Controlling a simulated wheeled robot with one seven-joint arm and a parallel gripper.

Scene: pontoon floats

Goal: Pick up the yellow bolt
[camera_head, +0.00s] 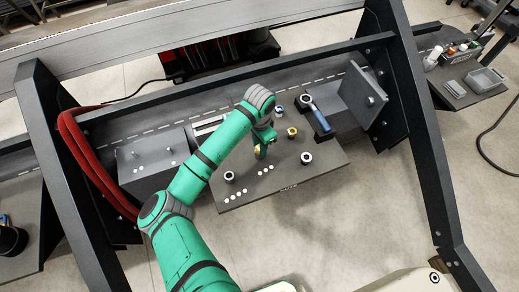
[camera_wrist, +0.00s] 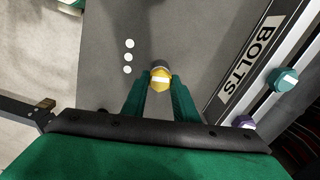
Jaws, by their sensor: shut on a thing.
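The yellow bolt (camera_wrist: 160,77) is between the two green fingers of my gripper (camera_wrist: 160,92) in the wrist view. Its yellow head with a white mark faces the camera, and a dark round part shows just behind it. My gripper is shut on it. In the head view, my gripper (camera_head: 263,152) is over the dark work board, with a bit of yellow (camera_head: 257,149) at its fingers. The fingers hide most of the bolt there, and I cannot tell how far it is above the board.
The dark board (camera_head: 325,174) carries several ringed parts, including a gold one (camera_head: 292,132) and a white-rimmed one (camera_head: 306,158). A teal bolt (camera_wrist: 283,79) and a purple one (camera_wrist: 243,121) stand by the BOLTS label (camera_wrist: 244,64). Dark frame posts (camera_head: 418,120) flank the board.

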